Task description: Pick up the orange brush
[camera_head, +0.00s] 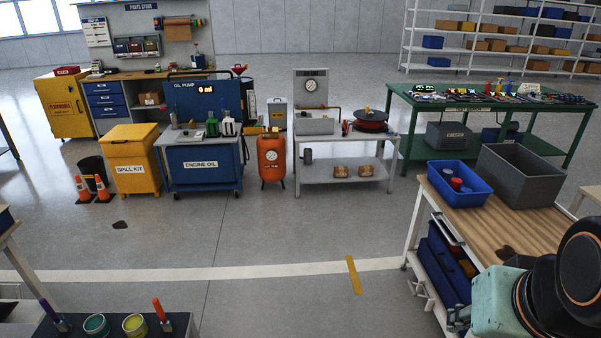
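The orange brush (160,312) is at the lower left, near the bottom edge of the picture. Its orange handle points up and leans slightly left, and its lower end meets a dark bench top (112,326). A brush with a purple handle (49,311) stands at the left of the same bench. A teal can (96,325) and a yellow can (134,325) stand between the two brushes. My arm enters at the lower right, far from the orange brush. A small dark part (459,318) at its left end may be my gripper; its fingers cannot be made out.
A wood-topped bench (465,212) at the right holds a blue bin (459,184) and a grey crate (520,175). Open floor (265,307) lies between it and the dark bench. Carts, a yellow spill kit cabinet (131,160) and cones stand farther back.

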